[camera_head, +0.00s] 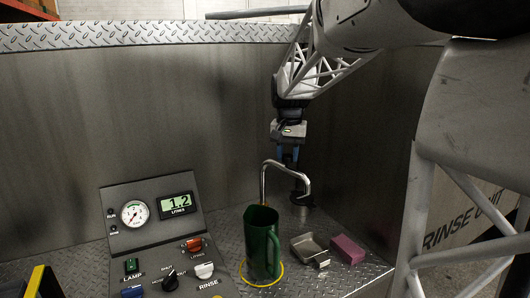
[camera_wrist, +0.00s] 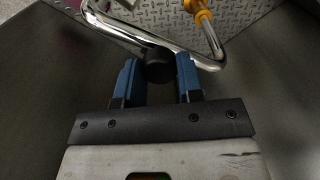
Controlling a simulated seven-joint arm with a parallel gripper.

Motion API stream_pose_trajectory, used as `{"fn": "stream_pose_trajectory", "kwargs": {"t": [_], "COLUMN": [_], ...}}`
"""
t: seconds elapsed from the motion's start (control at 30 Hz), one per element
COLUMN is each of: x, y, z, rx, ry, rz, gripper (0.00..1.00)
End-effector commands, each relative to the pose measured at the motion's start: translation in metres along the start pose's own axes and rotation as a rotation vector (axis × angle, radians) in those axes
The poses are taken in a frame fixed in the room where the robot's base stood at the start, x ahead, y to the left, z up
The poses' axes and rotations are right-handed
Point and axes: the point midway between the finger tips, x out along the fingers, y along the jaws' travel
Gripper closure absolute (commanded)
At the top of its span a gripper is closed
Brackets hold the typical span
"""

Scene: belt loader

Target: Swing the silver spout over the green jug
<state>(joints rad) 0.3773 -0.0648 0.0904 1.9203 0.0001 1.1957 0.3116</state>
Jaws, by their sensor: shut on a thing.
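The silver spout (camera_head: 283,163) is a bent tube on a short post behind the jug. Its free end hangs at the back rim of the green jug (camera_head: 262,240); I cannot tell whether it is fully over the opening. The jug stands upright, within a yellow ring on the deck. My gripper (camera_head: 288,165) points down above the spout's arm. In the wrist view, the blue fingers of my gripper (camera_wrist: 158,75) are shut on the spout's black knob (camera_wrist: 158,62), and the silver tube (camera_wrist: 213,62) passes just beyond them. The jug is not visible there.
A metal tray (camera_head: 309,249) and a pink block (camera_head: 347,249) lie right of the jug. A control panel (camera_head: 158,230) with gauge, display reading 1.2 litres and switches stands left. Metal walls (camera_head: 150,120) enclose the deck closely behind and at right.

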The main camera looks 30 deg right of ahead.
Motion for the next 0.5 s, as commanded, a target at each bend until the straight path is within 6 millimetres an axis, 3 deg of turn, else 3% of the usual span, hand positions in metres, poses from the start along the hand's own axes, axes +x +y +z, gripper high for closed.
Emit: {"fn": "stream_pose_trajectory", "kwargs": {"t": [0.5], "x": [0.000], "y": [-0.037], "z": [0.034], "rx": [0.445], "ry": [0.000], "rz": [0.001], "gripper": [1.00]}}
